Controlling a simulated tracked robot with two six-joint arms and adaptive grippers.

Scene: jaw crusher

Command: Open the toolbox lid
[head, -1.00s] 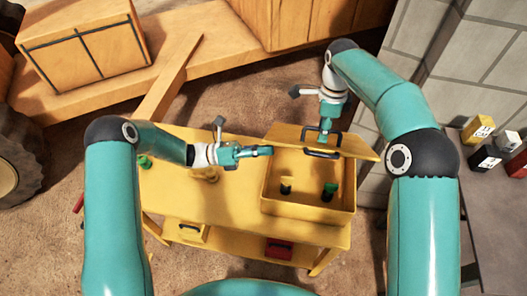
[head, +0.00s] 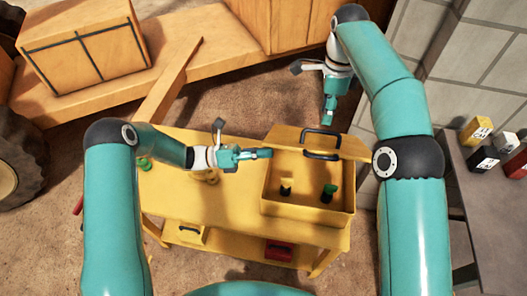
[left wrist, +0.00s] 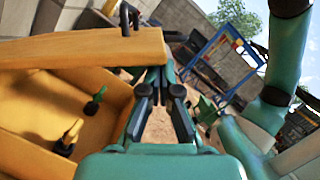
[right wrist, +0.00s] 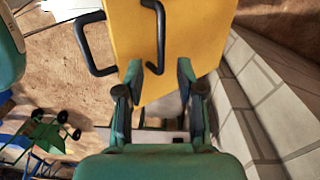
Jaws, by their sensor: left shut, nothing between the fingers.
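The yellow toolbox (head: 310,212) stands on the right part of the yellow workbench. Its lid (head: 345,146) is raised at the back, with dark handles (head: 322,155), so the inside shows. The lid also shows in the left wrist view (left wrist: 80,48) and the right wrist view (right wrist: 125,28). My left gripper (head: 268,153) is shut and empty, by the lid's left end above the box's left side. My right gripper (head: 327,122) points down behind the lid. In the right wrist view its fingers (right wrist: 171,70) are apart and hold nothing; the lid lies beyond them.
Inside the box stand a yellow-topped item (head: 286,187) and a green-topped item (head: 329,192). The workbench (head: 230,225) has a lower shelf with a red box (head: 279,250). A block wall (head: 480,60) and a grey table (head: 490,215) are at right.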

